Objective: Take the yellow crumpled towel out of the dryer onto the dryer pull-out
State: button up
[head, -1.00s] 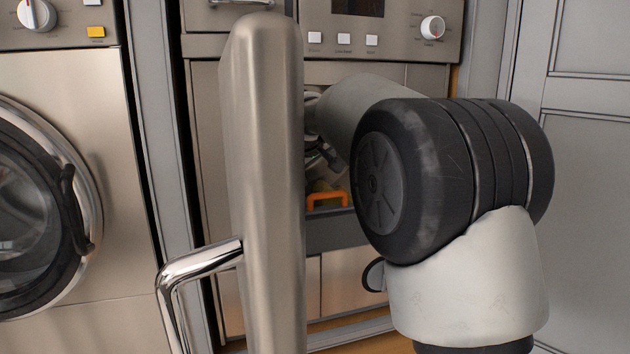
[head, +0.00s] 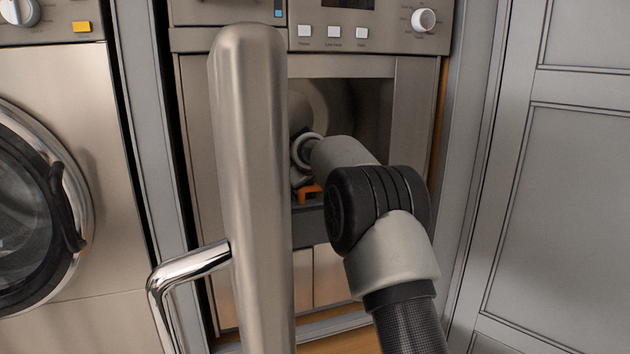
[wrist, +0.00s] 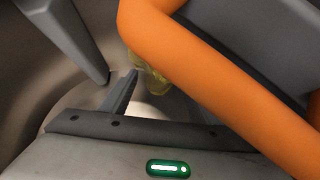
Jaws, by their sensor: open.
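The yellow towel (wrist: 148,76) shows as a small crumpled patch in the wrist view, just beyond my fingers and partly hidden behind an orange bar. My gripper (wrist: 152,88) is open inside the dryer drum. Its left finger reaches close to the towel; the other side is mostly covered by the bar. I cannot tell whether it touches the towel. In the head view my arm reaches into the dryer (head: 415,80), and the gripper and towel are hidden behind the open door and arm. A dark grey ledge (head: 312,226), apparently the pull-out, lies below the opening.
The orange bar (wrist: 225,85) crosses close before the wrist camera; an orange piece (head: 309,191) also shows at the dryer opening. The open door (head: 250,180) with its chrome handle stands left of my arm. A washer (head: 70,150) is at left, grey panels (head: 560,180) at right.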

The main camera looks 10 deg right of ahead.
jog(key=shift+w+d+f, duration=0.1)
jog(key=shift+w, duration=0.05)
jog(key=c, duration=1.4)
jog(key=o, duration=0.4)
jog(key=shift+c, duration=1.3)
jog(key=shift+r+p, duration=1.45)
jog(key=shift+r, duration=0.15)
